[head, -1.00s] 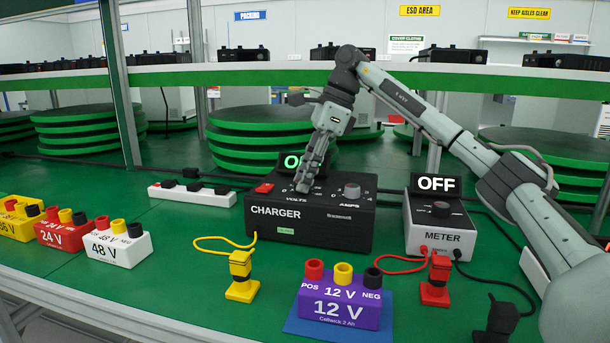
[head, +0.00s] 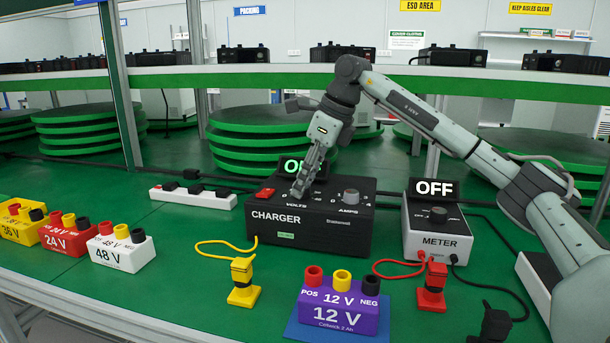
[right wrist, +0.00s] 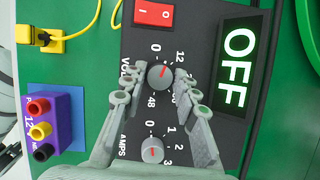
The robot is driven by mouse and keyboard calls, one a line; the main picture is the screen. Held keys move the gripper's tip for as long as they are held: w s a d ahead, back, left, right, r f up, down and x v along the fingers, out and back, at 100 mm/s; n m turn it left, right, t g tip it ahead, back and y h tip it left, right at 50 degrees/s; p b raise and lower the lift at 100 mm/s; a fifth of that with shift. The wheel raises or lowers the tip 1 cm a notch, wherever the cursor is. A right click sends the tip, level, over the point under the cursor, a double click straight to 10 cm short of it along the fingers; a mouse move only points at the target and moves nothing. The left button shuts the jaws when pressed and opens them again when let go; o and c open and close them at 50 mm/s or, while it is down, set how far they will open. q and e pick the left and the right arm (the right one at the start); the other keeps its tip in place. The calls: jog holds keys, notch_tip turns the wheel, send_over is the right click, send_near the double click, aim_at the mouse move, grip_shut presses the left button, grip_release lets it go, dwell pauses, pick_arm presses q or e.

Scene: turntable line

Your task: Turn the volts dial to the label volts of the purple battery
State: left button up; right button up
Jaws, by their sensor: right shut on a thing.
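The black charger (head: 330,238) stands mid-table. Its grey volts dial (right wrist: 160,75) sits between the fingers of my right gripper (right wrist: 158,88), which is shut on it; the fingers hide it in the head view. The dial's red mark points up and right, toward the 12 label in the right wrist view. My right gripper (head: 298,194) comes down from above in the head view. The purple battery (head: 338,308), labelled 12 V, stands on a blue mat (head: 294,325) in front. My left gripper is not in view.
The amps dial (right wrist: 154,150) is beside the volts dial; the red switch (right wrist: 154,13) is at the other side. The charger display (right wrist: 238,66) reads OFF. A meter (head: 436,228), yellow plug (head: 242,290) and red plug (head: 432,290) are nearby. Other batteries (head: 120,252) stand left.

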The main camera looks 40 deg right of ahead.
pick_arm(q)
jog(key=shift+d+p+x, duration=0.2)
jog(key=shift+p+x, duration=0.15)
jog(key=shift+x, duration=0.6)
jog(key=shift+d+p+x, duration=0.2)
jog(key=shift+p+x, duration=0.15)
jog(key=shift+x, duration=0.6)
pick_arm(e)
jog(key=shift+a+m+h, duration=0.15)
jog(key=shift+m+h, duration=0.65)
jog(key=shift+m, duration=1.3)
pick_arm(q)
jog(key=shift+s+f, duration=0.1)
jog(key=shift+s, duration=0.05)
pick_arm(e)
jog(key=shift+t, duration=0.3)
jog(key=o, duration=1.2)
jog(key=shift+c, duration=0.2)
jog(key=v, duration=1.2)
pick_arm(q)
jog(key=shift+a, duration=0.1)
pick_arm(e)
jog(key=shift+s, duration=0.1)
